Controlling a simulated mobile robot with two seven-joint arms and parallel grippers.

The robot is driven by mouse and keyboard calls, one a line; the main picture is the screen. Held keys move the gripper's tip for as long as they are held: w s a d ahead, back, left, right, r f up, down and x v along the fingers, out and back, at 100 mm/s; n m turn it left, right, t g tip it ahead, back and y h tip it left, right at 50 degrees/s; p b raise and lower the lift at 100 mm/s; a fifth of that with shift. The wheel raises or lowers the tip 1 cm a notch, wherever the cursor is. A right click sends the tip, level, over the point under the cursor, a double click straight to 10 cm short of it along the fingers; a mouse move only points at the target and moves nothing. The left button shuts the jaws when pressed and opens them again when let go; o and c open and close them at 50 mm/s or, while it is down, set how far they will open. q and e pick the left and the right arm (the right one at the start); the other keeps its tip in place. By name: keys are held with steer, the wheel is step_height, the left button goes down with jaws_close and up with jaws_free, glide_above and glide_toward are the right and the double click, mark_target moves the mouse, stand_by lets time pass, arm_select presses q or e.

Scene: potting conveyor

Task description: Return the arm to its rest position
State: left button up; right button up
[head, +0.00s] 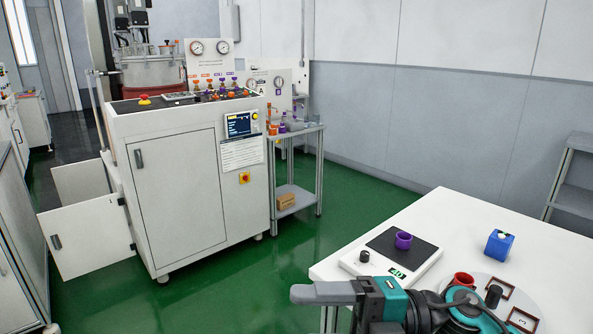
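My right arm, teal and black, comes in low at the lower right. Its gripper (322,293) has grey fingers that point left, in front of the near left edge of the white table (440,215). The fingers are seen from the side and overlap, so I cannot tell whether they are open or shut. Nothing clearly shows between them. My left gripper is not in view.
On the table stand a scale (397,273) with a purple cup (403,241), a blue box (498,245), and a red cup (461,280) near my arm. A white control cabinet (180,200) and a cart (297,195) stand beyond green floor (290,245).

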steer(key=w+d+f+m+t+h, duration=0.3)
steer(key=d+f+m+t+h, duration=0.25)
steer(key=m+t, duration=0.5)
steer(key=w+d+f+m+t+h, duration=0.2)
steer(key=d+f+m+t+h, duration=0.4)
steer(key=m, duration=0.8)
steer(key=s+d+f+m+g+h, duration=0.2)
steer(key=s+f, duration=0.3)
steer(key=f, duration=0.4)
steer(key=s+d+f+m+g+h, duration=0.2)
steer(key=s+f+m, duration=0.3)
steer(key=f, duration=0.5)
steer(key=shift+s+h, duration=0.65)
steer(key=shift+s, duration=0.1)
steer(key=shift+d, duration=0.1)
